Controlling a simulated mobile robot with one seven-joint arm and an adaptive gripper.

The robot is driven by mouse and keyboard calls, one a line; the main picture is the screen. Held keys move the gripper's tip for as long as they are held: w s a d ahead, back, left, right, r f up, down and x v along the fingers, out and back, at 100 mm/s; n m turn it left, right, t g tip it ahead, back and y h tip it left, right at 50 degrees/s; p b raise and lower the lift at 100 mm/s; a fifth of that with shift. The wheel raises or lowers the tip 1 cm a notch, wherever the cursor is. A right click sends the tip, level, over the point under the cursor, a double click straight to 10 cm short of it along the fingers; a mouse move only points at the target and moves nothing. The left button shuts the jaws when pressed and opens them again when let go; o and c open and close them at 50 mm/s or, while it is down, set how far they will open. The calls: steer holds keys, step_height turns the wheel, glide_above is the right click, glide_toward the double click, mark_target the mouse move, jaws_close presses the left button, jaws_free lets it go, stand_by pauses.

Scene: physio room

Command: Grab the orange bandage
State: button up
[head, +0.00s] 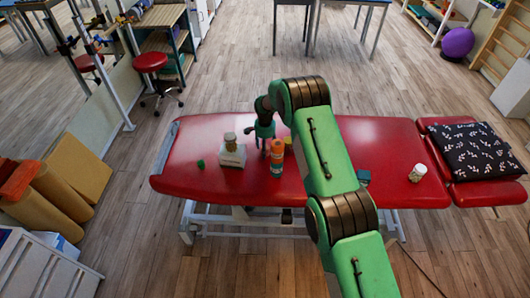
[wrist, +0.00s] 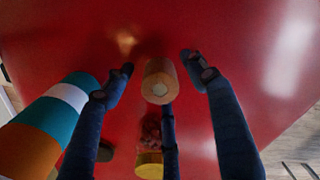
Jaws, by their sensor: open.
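My gripper (head: 265,142) hangs over the red treatment table, its dark fingers open. In the wrist view, an orange-tan roll with a pale core, which looks like the orange bandage (wrist: 158,80), lies between the spread fingertips (wrist: 157,66). The side fingers stand apart from it, with clear gaps. A third finger is below it in the picture; whether it touches cannot be told. In the head view the bandage is not clearly distinguishable beside the gripper.
A cylinder striped orange, teal and white (wrist: 45,120) stands close to the left finger. A yellow-lidded jar (wrist: 149,165) is near the lower finger.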

steer(key=shift+f, duration=0.75)
steer(key=c, duration=1.2)
steer(key=shift+r, duration=0.15)
steer(key=shift+r+p, duration=0.35)
steer(key=shift+r, duration=4.5)
